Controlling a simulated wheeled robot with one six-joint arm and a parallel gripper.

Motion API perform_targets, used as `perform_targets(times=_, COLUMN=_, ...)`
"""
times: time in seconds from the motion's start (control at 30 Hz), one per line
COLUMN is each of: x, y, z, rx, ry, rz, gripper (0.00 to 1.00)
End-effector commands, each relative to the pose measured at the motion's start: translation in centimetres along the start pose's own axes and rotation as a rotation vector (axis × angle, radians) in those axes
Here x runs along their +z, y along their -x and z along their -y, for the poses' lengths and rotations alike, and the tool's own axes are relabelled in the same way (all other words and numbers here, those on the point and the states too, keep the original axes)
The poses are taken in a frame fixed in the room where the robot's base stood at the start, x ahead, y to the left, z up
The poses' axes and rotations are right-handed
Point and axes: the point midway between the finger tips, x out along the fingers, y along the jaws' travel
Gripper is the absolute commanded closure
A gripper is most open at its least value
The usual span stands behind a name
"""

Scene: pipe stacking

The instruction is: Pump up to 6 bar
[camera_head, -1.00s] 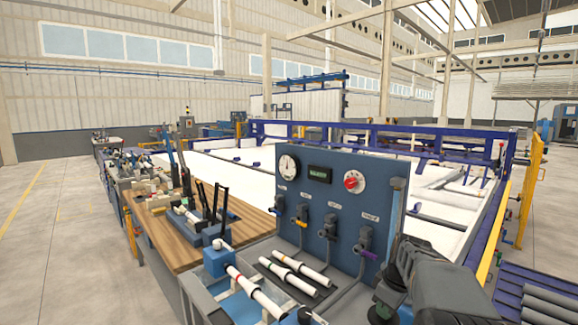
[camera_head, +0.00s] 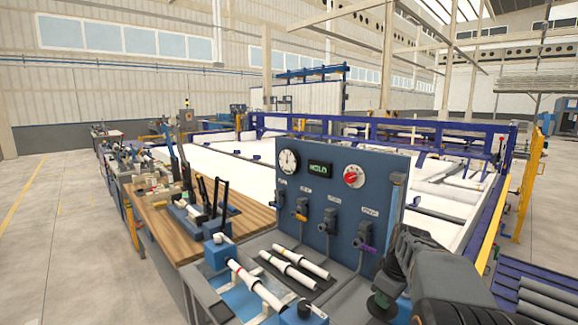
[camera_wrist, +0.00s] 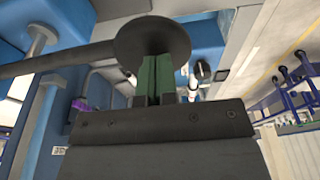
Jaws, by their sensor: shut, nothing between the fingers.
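The blue test panel (camera_head: 335,180) stands upright in the head view. It carries a round white pressure gauge (camera_head: 288,162), whose needle looks near upright; its numbers are too small to read. A display (camera_head: 320,169) shows green letters like "HOLD". My gripper (camera_head: 380,300) is in front of the panel at lower right. In the wrist view, its green fingertips (camera_wrist: 155,78) are shut and empty, near a dark round disc (camera_wrist: 152,38). I cannot tell whether they touch it.
White pipes (camera_head: 290,268) lie on the bench before the panel, and another pipe (camera_head: 255,288) is fitted to a blue block (camera_head: 219,252). A wooden bench (camera_head: 160,225) with tools stands left. A blue-framed white table (camera_head: 225,168) is behind. Floor at far left is clear.

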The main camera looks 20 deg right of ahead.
Motion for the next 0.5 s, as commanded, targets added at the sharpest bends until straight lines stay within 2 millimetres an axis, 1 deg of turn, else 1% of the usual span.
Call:
perform_targets(times=0.03, x=0.2, y=-0.9, z=0.0, rx=-0.001, ry=-0.001, rz=0.000, gripper=1.00)
perform_targets(times=0.37, x=0.8, y=-3.8, z=-0.3, rx=0.000, ry=0.000, rz=0.000, gripper=1.00)
perform_targets(times=0.4, x=0.7, y=-3.4, z=-0.3, rx=0.001, ry=0.000, rz=-0.001, gripper=1.00)
perform_targets(times=0.5, x=0.7, y=-3.4, z=-0.3, rx=0.001, ry=0.000, rz=0.000, gripper=1.00)
